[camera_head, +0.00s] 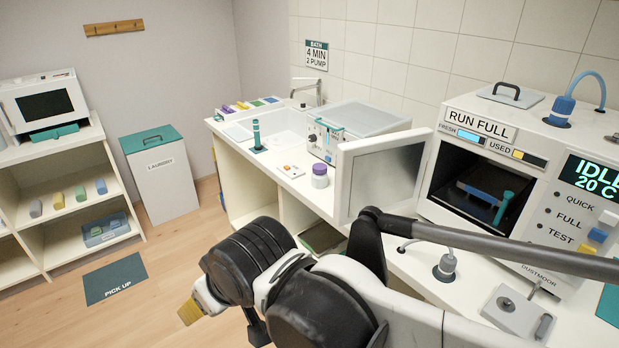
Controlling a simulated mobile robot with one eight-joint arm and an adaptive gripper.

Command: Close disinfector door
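The disinfector (478,152) stands on the counter at the right, with a "RUN FULL" label and a display reading "IDLE 20 C". Its door (386,172), a white frame with a grey panel, stands open to the left of the chamber. A dark tray (480,197) and a teal-handled item (503,207) show inside the dark chamber. My gripper (188,313) shows as a small yellow-tipped end at the lower left, over the floor and well apart from the door. Whether its fingers are open or shut cannot be made out. My arm hides part of the counter front.
A sink (283,124), a lidded clear-topped box (350,120) and a purple-labelled jar (320,176) are on the counter behind the door. A grey fitting with a hose (446,266) stands before the disinfector.

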